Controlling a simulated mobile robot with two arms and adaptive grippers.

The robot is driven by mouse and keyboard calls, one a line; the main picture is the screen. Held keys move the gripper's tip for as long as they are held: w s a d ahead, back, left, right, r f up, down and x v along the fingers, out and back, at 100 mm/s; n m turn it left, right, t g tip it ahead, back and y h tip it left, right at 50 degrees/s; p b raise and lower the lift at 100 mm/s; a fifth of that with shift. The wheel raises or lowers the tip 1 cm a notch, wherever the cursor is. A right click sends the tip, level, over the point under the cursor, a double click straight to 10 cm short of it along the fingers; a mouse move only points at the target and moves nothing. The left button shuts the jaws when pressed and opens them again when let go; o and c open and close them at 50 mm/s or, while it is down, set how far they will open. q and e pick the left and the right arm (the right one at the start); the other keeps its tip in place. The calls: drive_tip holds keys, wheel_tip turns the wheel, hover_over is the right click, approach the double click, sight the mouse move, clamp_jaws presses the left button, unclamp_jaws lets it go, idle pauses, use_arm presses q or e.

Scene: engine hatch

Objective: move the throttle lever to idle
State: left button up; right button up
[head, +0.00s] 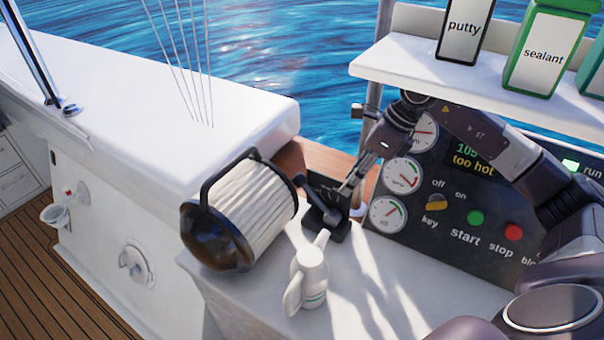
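The throttle lever (316,199) is a dark arm with a round knob, rising from a small black base (326,226) on the white counter. It leans up and to the left, with its knob close to the filter's right end. My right gripper (347,190) reaches down from the upper right, with its fingertips just right of the lever, near the black plate behind it. The fingers look close together, but I cannot tell whether they are open or shut, or whether they touch the lever.
A large pleated filter (250,205) with black ends lies left of the lever. A white object with arm-like projections (311,275) stands in front. The instrument panel (455,205) reads "105 too hot". A shelf (480,75) holds putty (465,28) and sealant (543,55).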

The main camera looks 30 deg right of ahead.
sight(302, 176)
drive_tip(key=w+a+p, duration=0.1)
drive_tip(key=w+a, duration=0.1)
drive_tip(key=a, duration=0.1)
drive_tip(key=w+a+p, duration=0.1)
drive_tip(key=w+a, duration=0.1)
drive_tip(key=w+a+p, duration=0.2)
drive_tip(key=w+a, duration=0.1)
drive_tip(key=shift+a+r, duration=0.2)
drive_tip(key=shift+a, duration=0.15)
drive_tip(key=shift+x, duration=1.2)
drive_tip(key=shift+f, duration=0.45)
clamp_jaws()
